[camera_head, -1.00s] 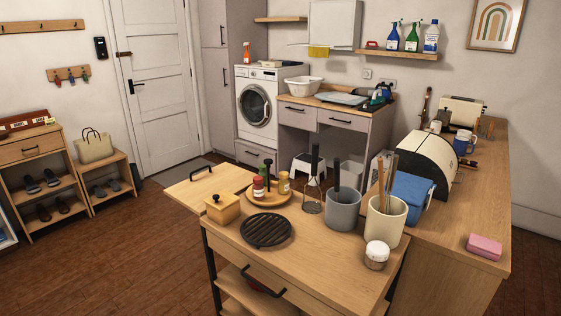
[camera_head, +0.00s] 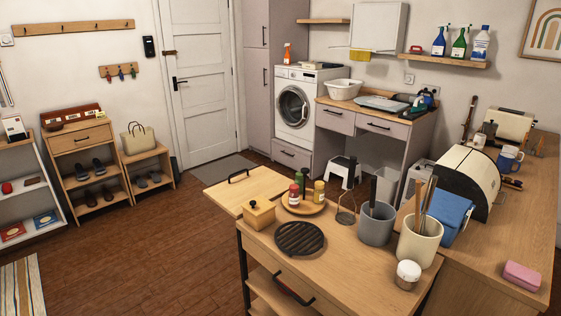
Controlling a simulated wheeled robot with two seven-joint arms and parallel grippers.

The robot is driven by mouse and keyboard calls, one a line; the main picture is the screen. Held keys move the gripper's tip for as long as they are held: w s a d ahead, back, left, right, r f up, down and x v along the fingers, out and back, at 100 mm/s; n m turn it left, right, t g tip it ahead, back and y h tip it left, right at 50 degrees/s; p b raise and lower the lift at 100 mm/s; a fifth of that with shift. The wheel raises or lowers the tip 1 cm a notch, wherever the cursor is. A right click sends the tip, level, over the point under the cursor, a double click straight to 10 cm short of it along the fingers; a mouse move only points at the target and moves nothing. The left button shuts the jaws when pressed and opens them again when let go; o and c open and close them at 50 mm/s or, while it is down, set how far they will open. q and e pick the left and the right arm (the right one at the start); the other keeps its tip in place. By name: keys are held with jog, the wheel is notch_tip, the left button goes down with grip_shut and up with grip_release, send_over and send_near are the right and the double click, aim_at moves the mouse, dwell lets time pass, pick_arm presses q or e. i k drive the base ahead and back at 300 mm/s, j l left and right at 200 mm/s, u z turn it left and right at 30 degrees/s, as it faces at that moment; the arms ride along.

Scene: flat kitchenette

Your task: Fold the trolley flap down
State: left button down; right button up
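The trolley (camera_head: 345,267) stands in the foreground with a wooden top and a dark metal frame. Its flap (camera_head: 239,187) is a lighter wooden leaf at the far left end of the top. The underside of the flap and any support are hidden. Neither of my grippers is in view.
On the trolley top are a wooden box (camera_head: 259,214), a black round trivet (camera_head: 299,238), a tray with bottles (camera_head: 306,207), a grey pot (camera_head: 376,224), a cream utensil pot (camera_head: 419,243) and a jar (camera_head: 407,275). Floor left of the trolley (camera_head: 150,245) is clear.

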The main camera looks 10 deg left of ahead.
aim_at(230, 194)
jog(key=i+j+z, duration=0.15)
jog(key=j, duration=0.2)
jog(key=i+j+z, duration=0.3)
jog(key=j, duration=0.45)
jog(key=i+j+z, duration=0.15)
jog(key=j, duration=0.3)
jog(key=i, duration=0.1)
